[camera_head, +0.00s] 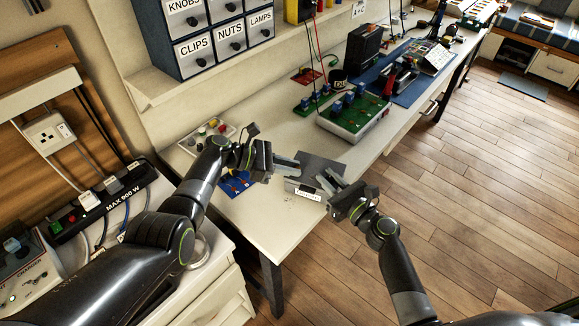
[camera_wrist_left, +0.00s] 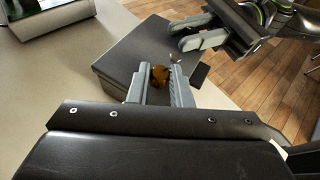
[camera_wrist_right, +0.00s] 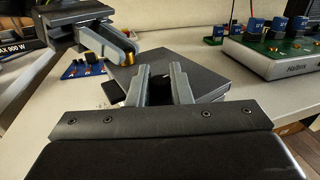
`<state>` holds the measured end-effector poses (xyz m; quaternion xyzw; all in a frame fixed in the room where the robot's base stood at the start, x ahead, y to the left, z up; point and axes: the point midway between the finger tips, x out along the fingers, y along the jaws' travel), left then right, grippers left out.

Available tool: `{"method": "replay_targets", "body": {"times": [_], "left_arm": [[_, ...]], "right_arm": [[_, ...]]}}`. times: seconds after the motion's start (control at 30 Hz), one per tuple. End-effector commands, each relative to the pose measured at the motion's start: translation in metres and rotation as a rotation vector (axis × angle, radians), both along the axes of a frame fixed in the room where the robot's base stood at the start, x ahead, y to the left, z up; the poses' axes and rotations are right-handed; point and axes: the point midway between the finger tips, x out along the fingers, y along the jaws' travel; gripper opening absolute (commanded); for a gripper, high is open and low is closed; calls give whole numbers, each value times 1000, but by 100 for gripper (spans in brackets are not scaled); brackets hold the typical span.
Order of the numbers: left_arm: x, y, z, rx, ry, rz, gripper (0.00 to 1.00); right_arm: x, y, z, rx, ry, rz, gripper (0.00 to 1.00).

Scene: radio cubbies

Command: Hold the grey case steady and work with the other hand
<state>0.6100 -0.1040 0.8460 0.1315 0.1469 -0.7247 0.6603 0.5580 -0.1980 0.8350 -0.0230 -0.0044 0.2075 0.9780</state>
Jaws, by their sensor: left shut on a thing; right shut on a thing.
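The grey case (camera_head: 318,163) lies flat near the front edge of the white bench, a white label on its near side. It also shows in the left wrist view (camera_wrist_left: 125,52) and the right wrist view (camera_wrist_right: 192,68). My left gripper (camera_head: 298,170) is shut on a small brass-coloured round piece (camera_wrist_left: 160,73), over the case; this piece also shows in the right wrist view (camera_wrist_right: 131,48). I cannot tell whether the piece touches the case.
A blue board (camera_head: 236,183) lies left of the case, with a tray of small coloured parts (camera_head: 211,132) behind it. A green-topped device (camera_head: 355,117) stands behind right. Labelled drawers (camera_head: 205,45) stand on a shelf above. A power strip (camera_head: 103,200) is at left.

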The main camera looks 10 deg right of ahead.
Motion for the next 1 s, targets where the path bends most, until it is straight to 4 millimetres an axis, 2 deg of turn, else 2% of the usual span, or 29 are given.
{"method": "replay_targets", "body": {"times": [0.53,0.57,0.7,0.73,1.0], "left_arm": [[-1,1,-1,0,5,-36,0],[-1,1,-1,0,5,-36,20],[-1,1,-1,-1,5,-35,38],[-1,1,-1,-1,4,-35,41],[0,1,0,-1,2,-34,41]], "right_arm": [[0,1,1,1,-3,1,0],[0,1,1,1,-3,1,0],[0,1,1,1,-3,1,0],[0,1,1,1,-3,1,0],[0,0,1,1,-2,1,0]]}}
